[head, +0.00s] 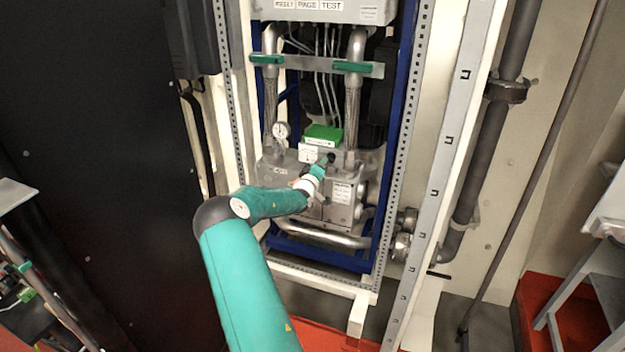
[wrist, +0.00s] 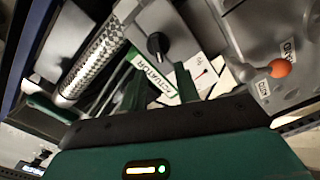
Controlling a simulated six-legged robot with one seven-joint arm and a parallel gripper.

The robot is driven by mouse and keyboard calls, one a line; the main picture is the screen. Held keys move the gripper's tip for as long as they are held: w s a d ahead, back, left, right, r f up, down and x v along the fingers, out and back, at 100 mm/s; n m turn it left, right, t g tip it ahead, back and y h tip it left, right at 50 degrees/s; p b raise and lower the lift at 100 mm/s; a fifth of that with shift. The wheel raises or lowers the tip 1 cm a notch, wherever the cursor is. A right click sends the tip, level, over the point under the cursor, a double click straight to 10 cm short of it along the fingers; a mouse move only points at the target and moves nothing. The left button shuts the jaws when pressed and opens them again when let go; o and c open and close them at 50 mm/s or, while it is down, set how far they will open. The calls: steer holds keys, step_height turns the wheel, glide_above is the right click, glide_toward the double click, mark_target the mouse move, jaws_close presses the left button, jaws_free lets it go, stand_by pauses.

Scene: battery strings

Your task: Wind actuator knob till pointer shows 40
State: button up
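The actuator knob (wrist: 157,45) is black and round with a raised grip, on a light grey housing in the wrist view. In the head view it is a small dark spot (head: 331,157) just past my gripper (head: 319,170). In the wrist view my gripper (wrist: 160,78) has two dark green fingers standing apart, with the knob beyond their tips and nothing visible between them. A white scale plate (wrist: 207,70) with a thin dark pointer and a small red mark lies right of the knob. Its numbers are too small to read. A label (wrist: 152,75) reads ACTUATOR.
A lever with an orange ball (wrist: 281,68) stands right of the scale. A braided hose (wrist: 92,62) runs left of the knob. Blue frame posts (head: 398,110) flank the unit.

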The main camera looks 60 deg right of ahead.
steer(key=s+a, duration=0.1)
steer(key=a, duration=0.8)
steer(key=shift+s+a, duration=0.2)
steer(key=shift+s, duration=0.05)
